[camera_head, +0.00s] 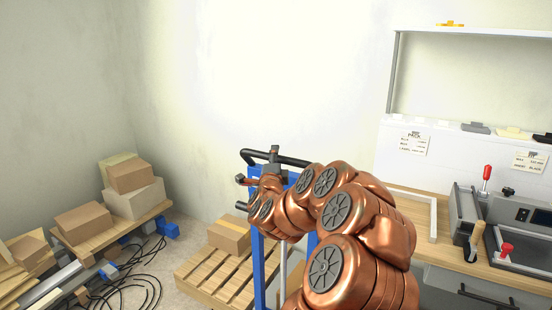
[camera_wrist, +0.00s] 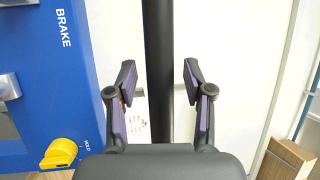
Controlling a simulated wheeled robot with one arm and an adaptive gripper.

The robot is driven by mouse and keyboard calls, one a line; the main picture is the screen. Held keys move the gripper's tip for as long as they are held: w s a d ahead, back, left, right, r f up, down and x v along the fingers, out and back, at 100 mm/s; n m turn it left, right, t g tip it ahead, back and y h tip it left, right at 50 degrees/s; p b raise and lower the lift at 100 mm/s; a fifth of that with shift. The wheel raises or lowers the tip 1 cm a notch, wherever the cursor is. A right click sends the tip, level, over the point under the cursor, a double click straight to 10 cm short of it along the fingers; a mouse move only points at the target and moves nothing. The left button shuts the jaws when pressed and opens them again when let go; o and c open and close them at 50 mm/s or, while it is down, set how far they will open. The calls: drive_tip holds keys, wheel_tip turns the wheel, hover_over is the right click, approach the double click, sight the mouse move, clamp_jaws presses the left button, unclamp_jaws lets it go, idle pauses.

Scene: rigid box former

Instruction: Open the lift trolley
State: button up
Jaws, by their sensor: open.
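The lift trolley shows in the head view as a blue upright frame (camera_head: 259,270) with a black bent handle (camera_head: 290,160) at its top. In the wrist view a black bar (camera_wrist: 158,45) runs straight up and down between the fingers of my gripper (camera_wrist: 160,78). The fingers are open, with a gap on each side of the bar. To the left is the trolley's blue panel (camera_wrist: 50,95), marked BRAKE, with a yellow knob (camera_wrist: 59,154) near a HOLD label. In the head view my arm hides much of the trolley.
A pallet (camera_head: 205,272) with a cardboard box (camera_head: 229,236) stands left of the trolley. More boxes (camera_head: 135,198) and loose black cables (camera_head: 130,285) lie farther left. A wooden workbench (camera_head: 432,255) with machines (camera_head: 520,235) is on the right.

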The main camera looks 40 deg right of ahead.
drive_tip(key=shift+c, duration=0.3)
clamp_jaws()
idle(0.4)
